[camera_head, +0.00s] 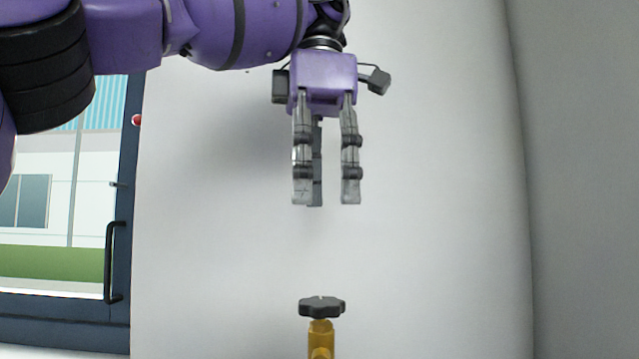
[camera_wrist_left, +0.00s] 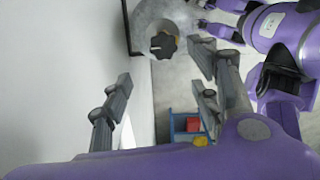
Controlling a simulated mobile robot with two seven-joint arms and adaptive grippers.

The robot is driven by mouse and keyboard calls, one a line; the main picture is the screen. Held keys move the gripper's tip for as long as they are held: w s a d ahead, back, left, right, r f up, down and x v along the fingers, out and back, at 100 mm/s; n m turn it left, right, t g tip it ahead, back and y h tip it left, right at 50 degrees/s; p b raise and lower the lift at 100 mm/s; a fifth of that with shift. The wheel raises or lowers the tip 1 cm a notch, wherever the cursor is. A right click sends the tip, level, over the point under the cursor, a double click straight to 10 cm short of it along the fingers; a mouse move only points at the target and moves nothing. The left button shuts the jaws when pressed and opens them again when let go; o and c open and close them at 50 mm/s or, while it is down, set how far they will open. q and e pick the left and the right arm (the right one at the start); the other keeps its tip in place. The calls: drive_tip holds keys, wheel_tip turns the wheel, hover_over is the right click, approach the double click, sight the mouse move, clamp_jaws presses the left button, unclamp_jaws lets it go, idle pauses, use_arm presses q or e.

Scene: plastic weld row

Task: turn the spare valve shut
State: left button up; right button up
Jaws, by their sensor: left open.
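The spare valve has a black lobed handwheel (camera_head: 321,307) on a yellow stem and body (camera_head: 321,340), at the bottom middle of the head view. My left gripper (camera_head: 325,200) points down above the handwheel in the head view. Its fingers are apart, with nothing between them, and a clear gap separates the fingertips from the handwheel. In the left wrist view the handwheel lies beyond the fingers (camera_wrist_left: 165,85).
A pale wall (camera_head: 430,200) stands behind the valve. A dark-framed glass door (camera_head: 118,200) with a handle is at the left. In the left wrist view, a blue frame (camera_wrist_left: 187,134) with a red thing (camera_wrist_left: 193,124) is low down. The space around the handwheel looks clear.

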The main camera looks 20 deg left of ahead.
use_arm(q)
drive_tip(key=shift+w, duration=0.15)
drive_tip(key=shift+c, duration=0.3)
drive_tip(key=n, duration=0.2)
approach(319, 300)
drive_tip(key=shift+w+a+f, duration=0.1)
drive_tip(key=shift+w+f, duration=0.1)
drive_tip(key=shift+w, duration=0.05)
drive_tip(key=shift+s+n, duration=0.2)
drive_tip(key=shift+n, duration=0.9)
drive_tip(key=shift+s+d+n, duration=0.2)
drive_tip(key=shift+s+n, duration=0.05)
drive_tip(key=shift+n, duration=0.25)
drive_tip(key=shift+w+a+f, duration=0.1)
drive_tip(key=shift+w+f, duration=0.05)
drive_tip(key=shift+f, duration=3.7)
